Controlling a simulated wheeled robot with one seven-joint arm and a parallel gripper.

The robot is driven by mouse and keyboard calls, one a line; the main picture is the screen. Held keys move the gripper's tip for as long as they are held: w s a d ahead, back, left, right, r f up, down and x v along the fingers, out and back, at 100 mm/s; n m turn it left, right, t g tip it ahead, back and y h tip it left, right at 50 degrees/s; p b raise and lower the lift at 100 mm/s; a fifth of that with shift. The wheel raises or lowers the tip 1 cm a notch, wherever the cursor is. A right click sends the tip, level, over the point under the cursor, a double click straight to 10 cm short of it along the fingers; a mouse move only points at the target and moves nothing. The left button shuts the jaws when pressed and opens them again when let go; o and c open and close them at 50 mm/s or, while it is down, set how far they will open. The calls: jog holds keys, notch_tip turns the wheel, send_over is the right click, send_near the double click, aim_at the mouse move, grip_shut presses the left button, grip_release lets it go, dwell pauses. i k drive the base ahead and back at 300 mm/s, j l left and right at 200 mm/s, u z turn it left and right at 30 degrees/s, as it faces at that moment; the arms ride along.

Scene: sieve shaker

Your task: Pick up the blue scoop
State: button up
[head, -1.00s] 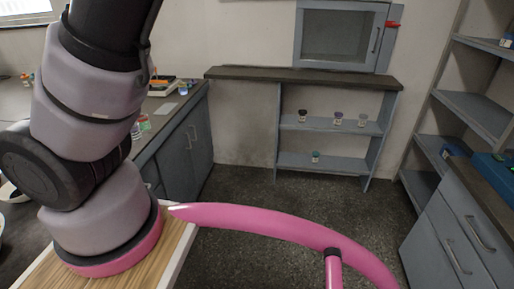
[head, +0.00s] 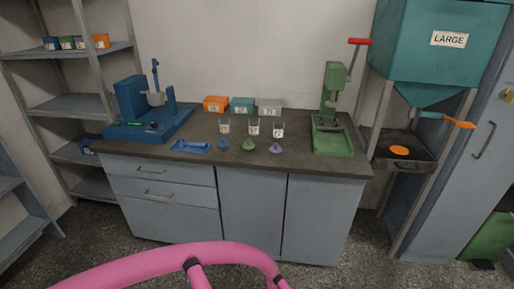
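On the dark counter (head: 330,168), a low blue piece (head: 190,147) lies near the front edge, left of centre. A small blue cone-like piece (head: 223,144) stands just right of it. Either could be the blue scoop; they are too small to tell. A green cone-like piece (head: 248,146) and a purple one (head: 276,149) stand further right in the same row.
Behind the row are clear jars (head: 253,129) and orange, teal and grey boxes (head: 242,105). A blue machine (head: 135,110) stands left, a green press (head: 332,125) right. A teal hopper marked LARGE (head: 435,45) is further right. Floor shows before the cabinets; my pink rail crosses the bottom.

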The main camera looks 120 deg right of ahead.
aim_at(191, 144)
jog(key=z, duration=3.85)
jog(key=i+j, duration=0.35)
jog(key=j, duration=0.15)
jog(key=i+j, duration=0.4)
